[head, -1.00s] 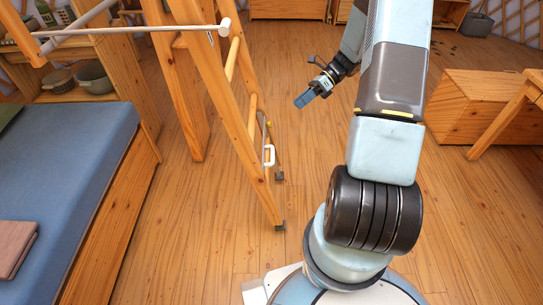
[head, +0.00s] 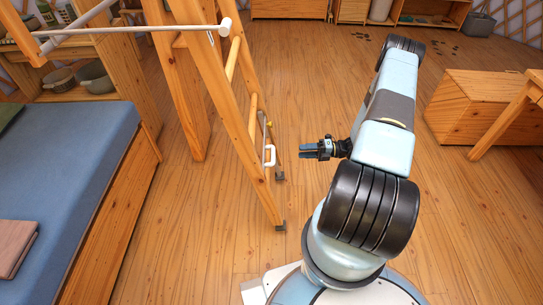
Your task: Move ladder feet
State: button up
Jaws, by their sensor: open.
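A wooden ladder (head: 232,115) leans in the left middle of the head view, its top out of frame. Its two feet have dark caps: the near foot (head: 280,227) and the far foot (head: 280,176) stand on the plank floor.
A bed with a blue mattress (head: 75,165) fills the left. A white rod (head: 130,30) crosses at the upper left. A wooden chest (head: 478,105) and a table leg (head: 503,120) stand at the right. The floor (head: 300,90) around the ladder's right side is clear.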

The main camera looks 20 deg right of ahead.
aim_at(273, 156)
jog(key=shift+m+t, duration=0.4)
jog(key=shift+m, duration=0.2)
jog(key=x, duration=0.4)
jog(key=f+x, duration=0.1)
jog(key=x, duration=0.4)
jog(key=f+x, duration=0.1)
jog(key=x, duration=0.3)
jog(key=shift+s+a, duration=0.2)
jog(key=shift+a, duration=0.2)
grip_shut()
